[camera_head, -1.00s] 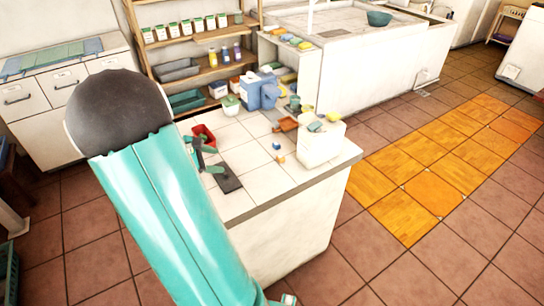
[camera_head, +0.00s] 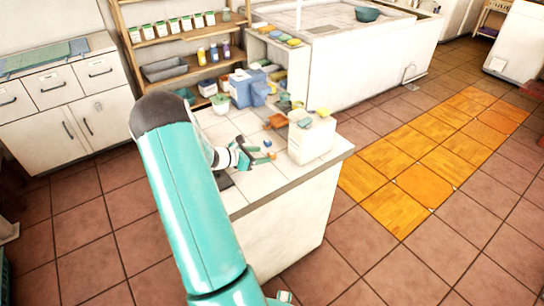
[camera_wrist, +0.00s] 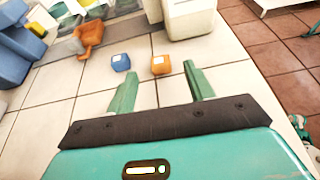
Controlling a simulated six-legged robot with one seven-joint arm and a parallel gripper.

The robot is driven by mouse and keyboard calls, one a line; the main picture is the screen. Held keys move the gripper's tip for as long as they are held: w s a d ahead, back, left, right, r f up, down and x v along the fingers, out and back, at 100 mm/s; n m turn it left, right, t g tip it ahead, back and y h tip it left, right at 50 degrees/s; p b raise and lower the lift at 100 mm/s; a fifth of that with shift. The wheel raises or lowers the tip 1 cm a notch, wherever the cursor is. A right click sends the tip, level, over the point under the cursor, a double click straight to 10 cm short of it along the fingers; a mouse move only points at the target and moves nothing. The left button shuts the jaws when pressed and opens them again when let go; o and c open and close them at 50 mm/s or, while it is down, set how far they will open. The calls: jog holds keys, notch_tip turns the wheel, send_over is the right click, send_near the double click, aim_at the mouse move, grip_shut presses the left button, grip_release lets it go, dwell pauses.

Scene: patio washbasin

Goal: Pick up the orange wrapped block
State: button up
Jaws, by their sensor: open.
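The orange wrapped block (camera_wrist: 161,65) is a small cube with a pale label on top, lying on the white tiled counter (camera_head: 243,197). In the head view the small orange block (camera_head: 272,155) shows just beyond my gripper (camera_head: 254,160). In the wrist view my gripper (camera_wrist: 161,82) is open and empty. Its green fingers point toward the orange block, which sits just past the tips, roughly between their lines. A similar blue block (camera_wrist: 121,62) lies to its left, ahead of the left fingertip.
A white box-like stand (camera_head: 310,140) rises from the counter to the right of the blocks. An orange scoop (camera_wrist: 88,36) and blue containers (camera_head: 242,90) stand farther back. The tiles around the two blocks are clear.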

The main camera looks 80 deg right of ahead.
aim_at(272, 154)
jog(key=x, duration=0.5)
jog(key=shift+d+f, duration=0.15)
jog(key=c, duration=1)
